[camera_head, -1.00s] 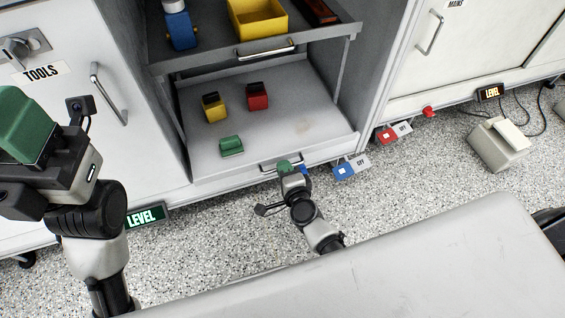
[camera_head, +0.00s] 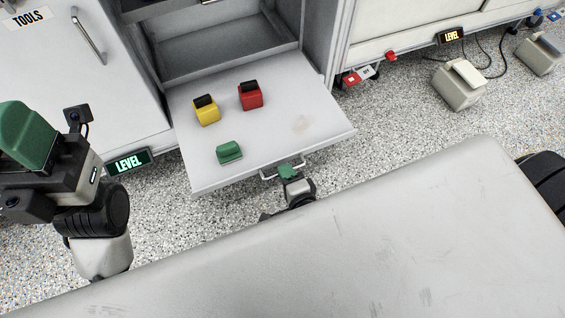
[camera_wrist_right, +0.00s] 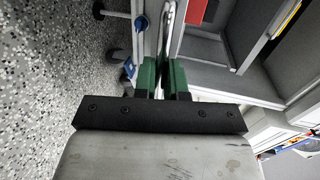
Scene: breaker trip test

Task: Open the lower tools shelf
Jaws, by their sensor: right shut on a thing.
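The lower tools shelf (camera_head: 270,128) is slid out of the cabinet toward me. Its metal bar handle (camera_head: 268,177) is on the front edge. My right gripper (camera_head: 287,171) is shut on this handle; in the right wrist view its green fingers (camera_wrist_right: 161,76) close on the metal bar (camera_wrist_right: 168,30). On the shelf stand a yellow block (camera_head: 206,112) and a red block (camera_head: 251,97), each with a dark top, and a green block (camera_head: 229,153). My left gripper (camera_head: 27,135) is at the left, away from the shelf; its finger opening cannot be made out.
A closed cabinet door labelled TOOLS (camera_head: 27,18) with a handle is left of the shelf. A green LEVEL sign (camera_head: 129,161) sits below it. Beige pedals (camera_head: 459,84) and cables lie on the speckled floor at right.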

